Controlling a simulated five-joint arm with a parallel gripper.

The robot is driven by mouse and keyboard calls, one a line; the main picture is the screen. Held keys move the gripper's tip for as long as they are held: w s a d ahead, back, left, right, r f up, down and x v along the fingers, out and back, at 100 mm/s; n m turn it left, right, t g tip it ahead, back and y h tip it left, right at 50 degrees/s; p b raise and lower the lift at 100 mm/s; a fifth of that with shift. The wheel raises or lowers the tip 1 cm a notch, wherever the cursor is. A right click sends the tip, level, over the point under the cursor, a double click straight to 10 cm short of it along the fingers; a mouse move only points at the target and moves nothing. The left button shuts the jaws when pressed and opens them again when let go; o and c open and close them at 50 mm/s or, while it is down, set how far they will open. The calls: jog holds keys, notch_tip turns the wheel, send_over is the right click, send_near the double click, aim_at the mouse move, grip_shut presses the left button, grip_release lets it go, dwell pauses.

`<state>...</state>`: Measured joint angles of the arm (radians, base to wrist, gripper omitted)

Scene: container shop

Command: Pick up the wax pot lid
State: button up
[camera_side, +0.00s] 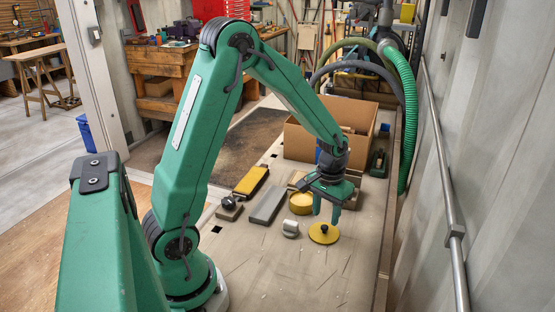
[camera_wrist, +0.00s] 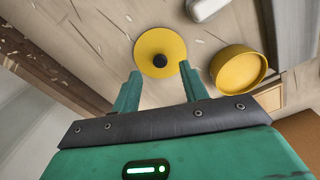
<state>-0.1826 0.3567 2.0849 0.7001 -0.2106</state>
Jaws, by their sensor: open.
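The wax pot lid (camera_side: 323,235) is a flat yellow disc with a black knob, lying on the bench top in the side view. In the wrist view the lid (camera_wrist: 172,48) lies just beyond my fingertips, its knob roughly in line with the gap between them. My gripper (camera_side: 327,220) points down just above the lid, open and empty; its two green fingers (camera_wrist: 159,76) show apart in the wrist view. The yellow round pot (camera_side: 301,204) stands just behind the lid, and in the wrist view the pot (camera_wrist: 238,77) is right of my right finger.
A white-grey cylinder (camera_side: 290,228) lies left of the lid. A grey block (camera_side: 268,205), a yellow-topped block (camera_side: 251,181) and a dark-knobbed piece (camera_side: 229,208) lie farther left. A cardboard box (camera_side: 306,141) stands behind. The bench front is clear.

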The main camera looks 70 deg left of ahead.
aim_at(324, 227)
jog(key=shift+f, duration=2.2)
jog(key=shift+c, duration=0.4)
grip_shut()
